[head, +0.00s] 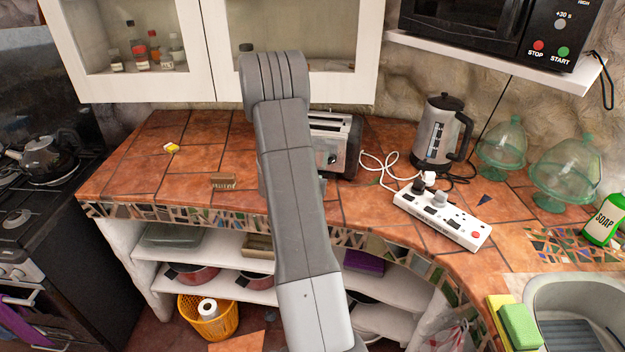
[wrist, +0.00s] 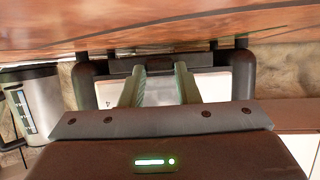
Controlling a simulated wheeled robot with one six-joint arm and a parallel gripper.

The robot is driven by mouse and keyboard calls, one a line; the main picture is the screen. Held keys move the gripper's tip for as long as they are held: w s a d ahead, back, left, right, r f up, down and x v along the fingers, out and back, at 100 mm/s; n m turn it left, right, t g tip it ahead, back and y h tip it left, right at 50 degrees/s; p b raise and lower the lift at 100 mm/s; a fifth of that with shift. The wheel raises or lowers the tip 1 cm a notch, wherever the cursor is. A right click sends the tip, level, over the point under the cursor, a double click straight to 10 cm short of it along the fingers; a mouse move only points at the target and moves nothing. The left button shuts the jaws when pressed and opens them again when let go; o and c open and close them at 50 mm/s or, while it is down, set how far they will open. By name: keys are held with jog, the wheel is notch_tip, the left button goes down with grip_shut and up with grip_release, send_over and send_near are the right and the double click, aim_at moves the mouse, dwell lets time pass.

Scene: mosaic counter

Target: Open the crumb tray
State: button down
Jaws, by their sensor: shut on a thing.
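The toaster (head: 333,127), silver with dark ends, stands at the back of the tiled counter, its left part hidden behind my arm in the head view. In the wrist view, which looks upside down, the toaster (wrist: 222,85) fills the middle, with the counter above it. The crumb tray (wrist: 160,62) shows as a dark strip low on the toaster, close to the counter. My gripper (wrist: 160,68) has its two pale green fingers on this dark edge, shut on it. The head view hides my gripper behind the arm. I cannot see the tray standing out from the toaster.
A kettle (head: 442,133) and a white power strip (head: 441,217) with cables lie right of the toaster. Glass domes (head: 566,172) stand farther right. The counter's front left is mostly clear. Wall cabinets (head: 293,50) hang above.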

jog(key=s+a+b, duration=0.1)
jog(key=s+b, duration=0.3)
jog(key=s, duration=0.8)
jog(key=shift+s+a, duration=0.3)
jog(key=shift+s, duration=0.05)
jog(key=c, duration=1.1)
grip_release()
jog(key=v, duration=1.4)
jog(key=shift+b, duration=0.3)
jog(key=shift+w, duration=0.15)
jog(key=x, duration=1.3)
jog(key=shift+w+f, duration=0.2)
jog(key=shift+w, duration=0.15)
